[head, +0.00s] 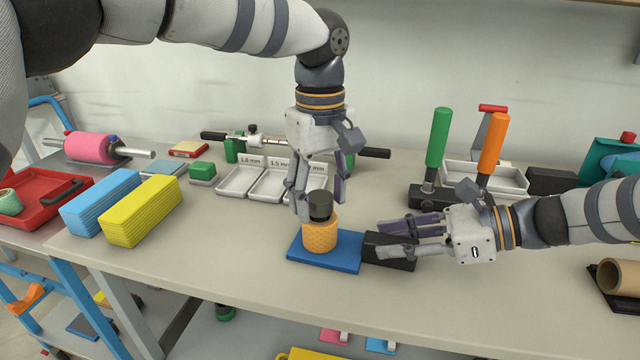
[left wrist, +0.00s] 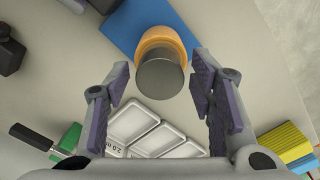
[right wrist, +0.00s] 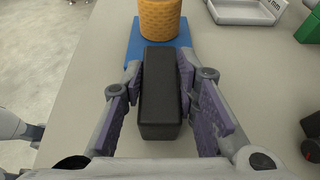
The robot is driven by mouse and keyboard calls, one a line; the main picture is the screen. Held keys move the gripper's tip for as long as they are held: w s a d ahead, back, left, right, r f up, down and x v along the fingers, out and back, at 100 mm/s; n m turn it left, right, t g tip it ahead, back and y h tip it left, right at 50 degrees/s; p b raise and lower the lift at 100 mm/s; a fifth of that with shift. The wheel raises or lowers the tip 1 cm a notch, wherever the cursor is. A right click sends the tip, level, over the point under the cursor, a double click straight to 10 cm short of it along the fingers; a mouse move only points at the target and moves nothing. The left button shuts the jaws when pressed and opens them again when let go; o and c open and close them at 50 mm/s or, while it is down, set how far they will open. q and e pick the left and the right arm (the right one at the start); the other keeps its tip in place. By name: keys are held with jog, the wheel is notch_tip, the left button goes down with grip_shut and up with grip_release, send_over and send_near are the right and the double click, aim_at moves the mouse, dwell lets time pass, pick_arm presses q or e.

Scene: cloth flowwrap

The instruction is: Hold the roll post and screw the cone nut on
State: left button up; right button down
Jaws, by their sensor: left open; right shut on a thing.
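An orange knurled nut-like piece (head: 320,236) stands upright on a blue base plate (head: 345,248). A dark round cylinder (head: 320,206) rises from its top; I cannot tell whether it is the post or part of the nut. My left gripper (head: 320,193) points down with its fingers spread around the dark cylinder's upper part. In the left wrist view the cylinder (left wrist: 160,78) lies beyond the fingertips, with clear gaps. My right gripper (head: 395,238) is shut on a black block (right wrist: 160,100) at the plate's right end, a finger on each long side.
White trays (head: 270,180) with size labels stand behind. Green- and orange-handled tools (head: 438,140) stand back right. Yellow (head: 142,210) and blue (head: 101,200) cloth stacks lie at left. A cardboard roll (head: 620,277) is far right. The front table strip is clear.

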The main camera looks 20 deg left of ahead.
pick_arm(q)
grip_shut()
jog(key=m, duration=1.2)
jog(key=shift+m, duration=0.3)
jog(key=m, duration=0.9)
jog(key=shift+m, duration=0.3)
jog(key=shift+o, duration=0.4)
grip_release()
